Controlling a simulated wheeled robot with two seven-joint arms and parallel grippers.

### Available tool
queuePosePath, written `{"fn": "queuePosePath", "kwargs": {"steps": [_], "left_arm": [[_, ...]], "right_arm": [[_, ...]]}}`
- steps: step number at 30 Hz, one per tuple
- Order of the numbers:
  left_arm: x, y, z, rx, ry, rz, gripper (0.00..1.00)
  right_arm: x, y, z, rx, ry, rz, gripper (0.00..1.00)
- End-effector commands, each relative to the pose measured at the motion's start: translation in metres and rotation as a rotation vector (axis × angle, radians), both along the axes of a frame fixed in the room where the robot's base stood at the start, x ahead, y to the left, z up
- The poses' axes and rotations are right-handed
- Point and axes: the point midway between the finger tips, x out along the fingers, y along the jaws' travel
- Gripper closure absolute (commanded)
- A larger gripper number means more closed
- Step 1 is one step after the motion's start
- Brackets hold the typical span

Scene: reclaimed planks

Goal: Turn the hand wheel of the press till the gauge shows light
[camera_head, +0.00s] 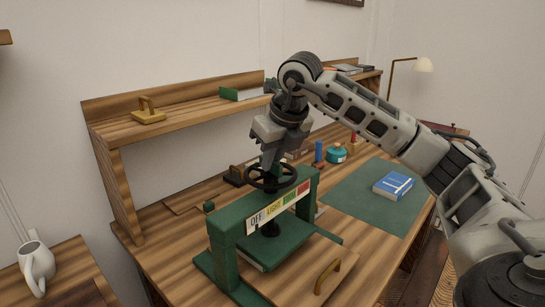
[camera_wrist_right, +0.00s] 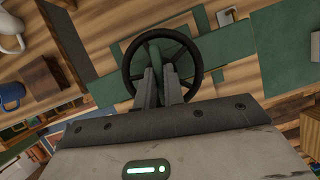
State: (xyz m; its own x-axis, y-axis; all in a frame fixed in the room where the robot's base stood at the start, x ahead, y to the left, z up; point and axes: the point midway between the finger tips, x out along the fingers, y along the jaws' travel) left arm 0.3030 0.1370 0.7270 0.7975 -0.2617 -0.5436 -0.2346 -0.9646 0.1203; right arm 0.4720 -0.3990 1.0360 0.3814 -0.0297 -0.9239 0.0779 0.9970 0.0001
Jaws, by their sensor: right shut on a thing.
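The green press (camera_head: 222,243) stands on the wooden bench, with a black hand wheel (camera_head: 290,184) on top. The wheel also shows in the wrist view (camera_wrist_right: 126,68). My right gripper (camera_head: 270,167) reaches down from above and is shut on the hand wheel, its fingers inside the rim near the middle. The gauge (camera_head: 282,205) on the front beam has a white OFF band, a yellow LIGHT band, a green band and a red band. I cannot make out where its pointer stands. The green plate (camera_head: 290,247) sits under the screw. My left gripper is out of view.
A wooden board with a handle (camera_head: 328,275) lies before the press. A blue book (camera_head: 393,186) rests on the green mat (camera_head: 350,205) to the right. A teal pot (camera_head: 336,154) stands behind. A shelf (camera_head: 185,122) runs along the back.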

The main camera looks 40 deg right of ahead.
Motion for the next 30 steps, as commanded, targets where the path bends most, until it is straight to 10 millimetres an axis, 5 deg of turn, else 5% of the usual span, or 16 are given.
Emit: {"fn": "queuePosePath", "kwargs": {"steps": [30], "left_arm": [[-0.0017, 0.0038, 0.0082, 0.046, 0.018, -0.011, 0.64]], "right_arm": [[0.0020, 0.0035, 0.0015, 0.001, -0.003, -0.625, 1.00]]}}
